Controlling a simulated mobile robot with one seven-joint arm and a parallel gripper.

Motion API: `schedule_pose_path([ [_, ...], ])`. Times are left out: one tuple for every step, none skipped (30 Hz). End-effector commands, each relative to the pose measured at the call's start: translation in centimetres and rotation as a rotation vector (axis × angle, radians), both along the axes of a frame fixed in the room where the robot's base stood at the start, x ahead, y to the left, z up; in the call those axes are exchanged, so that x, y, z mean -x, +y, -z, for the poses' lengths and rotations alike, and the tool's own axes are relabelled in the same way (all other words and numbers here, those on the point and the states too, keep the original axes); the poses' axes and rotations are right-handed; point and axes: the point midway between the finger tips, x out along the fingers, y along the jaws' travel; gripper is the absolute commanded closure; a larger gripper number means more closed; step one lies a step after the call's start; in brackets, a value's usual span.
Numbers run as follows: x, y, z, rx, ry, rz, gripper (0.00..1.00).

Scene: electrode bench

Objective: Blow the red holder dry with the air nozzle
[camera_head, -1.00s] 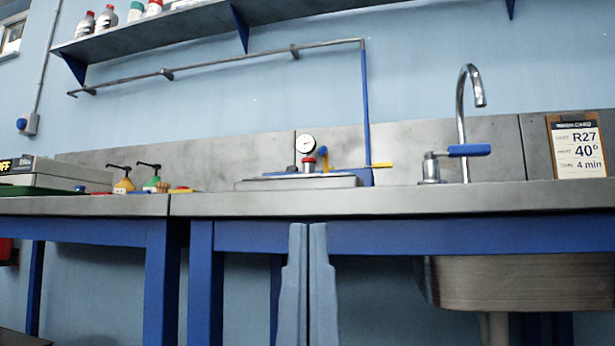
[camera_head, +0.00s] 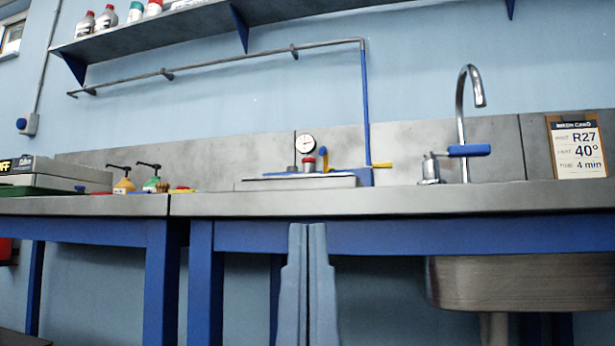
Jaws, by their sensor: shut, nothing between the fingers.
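My gripper (camera_head: 307,228) stands at the bottom middle, in front of the bench edge, with its two pale blue-grey fingers pointing up. The fingers are shut and empty, with only a narrow slit between them. A small red-topped grey piece (camera_head: 308,164), perhaps the red holder, is on the bench at the back, beyond and above the fingertips. A small blue and yellow piece (camera_head: 323,159) stands just right of it, perhaps the air nozzle; it is too small to tell. A round gauge (camera_head: 306,144) is behind them.
A low grey tray or plate (camera_head: 296,183) lies before these pieces. A blue pipe (camera_head: 366,110) with a yellow lever (camera_head: 381,165) rises beside them. The tap (camera_head: 462,110) and a wash card (camera_head: 577,147) are at right. Pump bottles (camera_head: 123,183) stand left. The bench front (camera_head: 400,200) is clear.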

Motion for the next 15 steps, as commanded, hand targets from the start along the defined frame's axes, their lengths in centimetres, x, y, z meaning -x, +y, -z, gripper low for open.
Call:
schedule_pose_path([
  [0.0, 0.0, 0.0, 0.000, 0.000, 0.000, 1.00],
  [0.0, 0.0, -0.1, 0.000, 0.000, 0.000, 1.00],
  [0.0, 0.0, -0.4, 0.000, 0.000, 0.000, 1.00],
  [0.0, 0.0, -0.6, 0.000, 0.000, 0.000, 1.00],
  [0.0, 0.0, -0.9, 0.000, 0.000, 0.000, 1.00],
  [0.0, 0.0, -1.4, 0.000, 0.000, 0.000, 1.00],
  [0.0, 0.0, -1.9, 0.000, 0.000, 0.000, 1.00],
  [0.0, 0.0, -2.5, -0.001, 0.000, -0.001, 1.00],
  [0.0, 0.0, -3.4, -0.001, 0.000, -0.001, 1.00],
  [0.0, 0.0, -4.1, -0.001, 0.000, -0.001, 1.00],
  [0.0, 0.0, -4.9, -0.001, 0.000, -0.001, 1.00],
  [0.0, 0.0, -6.1, -0.001, 0.000, -0.001, 1.00],
  [0.0, 0.0, -7.0, -0.001, 0.000, -0.001, 1.00],
  [0.0, 0.0, -8.0, -0.002, 0.000, -0.002, 1.00],
  [0.0, 0.0, -9.4, -0.002, 0.000, -0.002, 1.00],
])
